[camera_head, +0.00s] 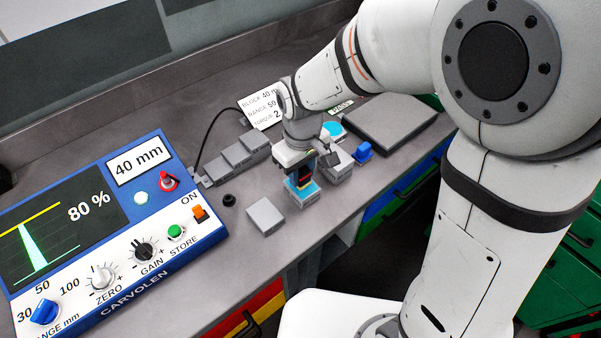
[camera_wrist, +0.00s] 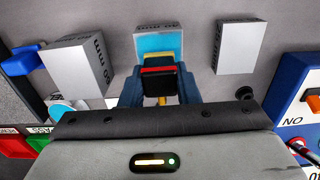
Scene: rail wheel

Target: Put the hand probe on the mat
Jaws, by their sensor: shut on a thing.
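The hand probe (camera_wrist: 159,83), black with a red stripe and a yellow part, is between the jaws of my gripper (camera_wrist: 158,92) in the wrist view. In the head view my gripper (camera_head: 302,176) points down, shut on the probe, over a grey block with a cyan top (camera_head: 302,190). That block also shows beyond the probe in the wrist view (camera_wrist: 160,42). I cannot tell whether the probe touches it. A dark grey flat slab (camera_head: 385,124), which looks like the mat, lies bare to the right on the bench.
The blue instrument (camera_head: 110,225) fills the left of the bench. A loose grey block (camera_head: 265,216) lies near the front edge. A stepped grey block (camera_head: 238,158), a white card (camera_head: 258,110), a small blue item (camera_head: 363,152) and a cyan disc (camera_head: 333,129) stand around my gripper.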

